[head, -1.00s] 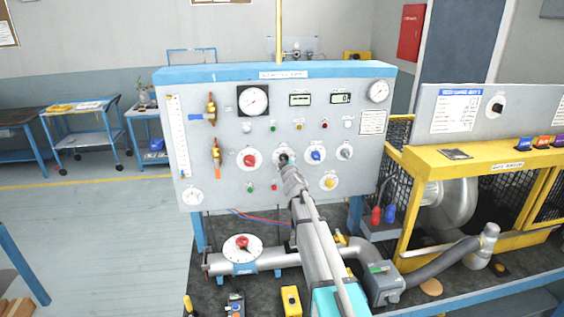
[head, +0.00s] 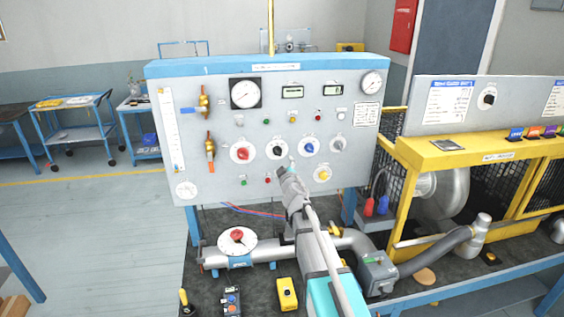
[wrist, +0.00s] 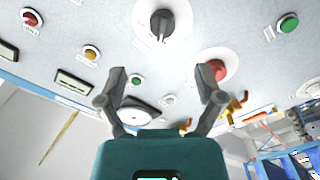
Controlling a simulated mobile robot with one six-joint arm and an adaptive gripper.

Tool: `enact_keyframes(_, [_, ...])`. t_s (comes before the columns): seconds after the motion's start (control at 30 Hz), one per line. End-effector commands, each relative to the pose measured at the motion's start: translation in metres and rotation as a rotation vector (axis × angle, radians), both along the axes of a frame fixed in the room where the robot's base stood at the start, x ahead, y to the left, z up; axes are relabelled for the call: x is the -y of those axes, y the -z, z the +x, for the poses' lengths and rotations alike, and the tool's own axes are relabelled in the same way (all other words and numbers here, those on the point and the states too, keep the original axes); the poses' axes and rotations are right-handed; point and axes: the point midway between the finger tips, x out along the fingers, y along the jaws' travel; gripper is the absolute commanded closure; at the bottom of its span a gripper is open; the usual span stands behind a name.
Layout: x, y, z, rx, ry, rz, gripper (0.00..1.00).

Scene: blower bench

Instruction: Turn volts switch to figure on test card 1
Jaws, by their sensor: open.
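The grey test panel (head: 225,95) carries a row of rotary knobs. A black knob on a white dial (head: 277,150) sits between a red knob (head: 242,152) and a blue knob (head: 308,149). In the wrist view the black knob (wrist: 163,22) is at the top centre, beyond my fingertips. My gripper (head: 284,170) is just below and right of the black knob in the head view. My gripper in the wrist view (wrist: 176,72) is open and empty, apart from the knob. Knob labels are too small to read. A printed card (head: 449,102) is on the right-hand panel; I cannot read its number.
A grey knob (head: 338,146) and a yellow knob (head: 323,174) are close on the right. A red-handled valve dial (head: 237,238) stands on the pipe below. A yellow frame (head: 462,155) with a blower is at right.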

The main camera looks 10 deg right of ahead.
Motion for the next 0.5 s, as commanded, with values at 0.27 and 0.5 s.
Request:
enact_keyframes(0.27, [0.000, 0.000, -0.018, -0.001, 0.001, 0.000, 0.14])
enact_keyframes(0.5, [0.000, 0.000, -0.018, -0.001, 0.001, 0.000, 0.14])
